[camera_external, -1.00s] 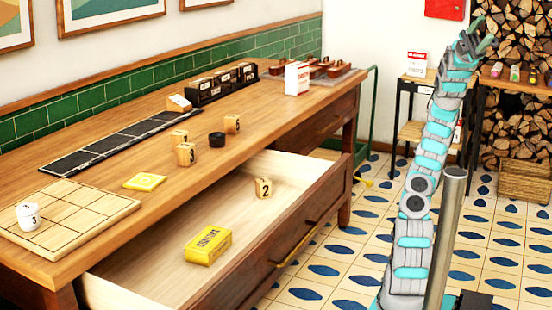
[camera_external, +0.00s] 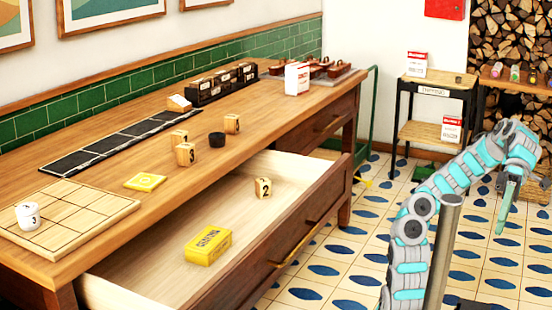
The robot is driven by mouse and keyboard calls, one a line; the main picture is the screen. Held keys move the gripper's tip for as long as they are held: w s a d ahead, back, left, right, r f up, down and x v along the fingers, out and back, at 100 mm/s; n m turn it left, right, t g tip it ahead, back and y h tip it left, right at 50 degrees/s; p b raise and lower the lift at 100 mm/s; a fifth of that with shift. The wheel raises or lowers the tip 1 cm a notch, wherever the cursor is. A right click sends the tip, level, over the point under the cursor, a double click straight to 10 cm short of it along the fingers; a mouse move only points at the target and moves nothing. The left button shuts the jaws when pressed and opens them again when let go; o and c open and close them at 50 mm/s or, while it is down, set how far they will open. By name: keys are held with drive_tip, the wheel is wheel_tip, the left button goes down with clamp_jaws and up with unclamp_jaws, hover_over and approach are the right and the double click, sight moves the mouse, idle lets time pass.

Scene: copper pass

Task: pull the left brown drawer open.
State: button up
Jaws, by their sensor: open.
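The left brown drawer (camera_external: 312,229) stands pulled well out of the wooden table. Its pale inside shows, and its front carries a brass bar handle (camera_external: 290,258). A wooden block marked 2 (camera_external: 263,188) and a yellow box (camera_external: 208,245) lie in it. My gripper (camera_external: 506,208) is at the right side, pointing down over the tiled floor. It is open, apart from the drawer and its handle, with nothing seen between its fingers.
The right drawer (camera_external: 318,128) is shut. A small side table (camera_external: 432,85) stands behind my arm. Tiled floor lies between drawer and arm.

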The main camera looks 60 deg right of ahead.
drive_tip(key=w+a+f+t+h+b, duration=0.1)
drive_tip(key=w+a+f+t+h, duration=0.2)
drive_tip(key=w+f, duration=0.45)
drive_tip(key=w+a+f+t+h+b, duration=0.2)
drive_tip(key=w+f+t+h, duration=0.3)
drive_tip(key=f, duration=0.4)
drive_tip(key=w+a+f+t+h+b, duration=0.1)
drive_tip(key=w+a+f+t+h, duration=0.15)
drive_tip(key=w+f, duration=0.5)
drive_tip(key=w+d+r+n+t+h+p, duration=0.1)
drive_tip(key=w+n+h, duration=0.4)
drive_tip(key=w, duration=0.8)
drive_tip(key=w+d+r+n+t+h+p, duration=0.2)
drive_tip(key=w+r+n+t+h+p, duration=0.2)
drive_tip(key=w+n, duration=0.4)
drive_tip(key=w+r+t, duration=0.1)
drive_tip(key=w+r, duration=0.1)
drive_tip(key=w, duration=0.3)
drive_tip(key=shift+d+r+n+h, duration=0.15)
drive_tip(key=shift+r+n+h, duration=0.05)
drive_tip(key=shift+n+h, duration=0.15)
drive_tip(key=shift+c, duration=0.3)
clamp_jaws()
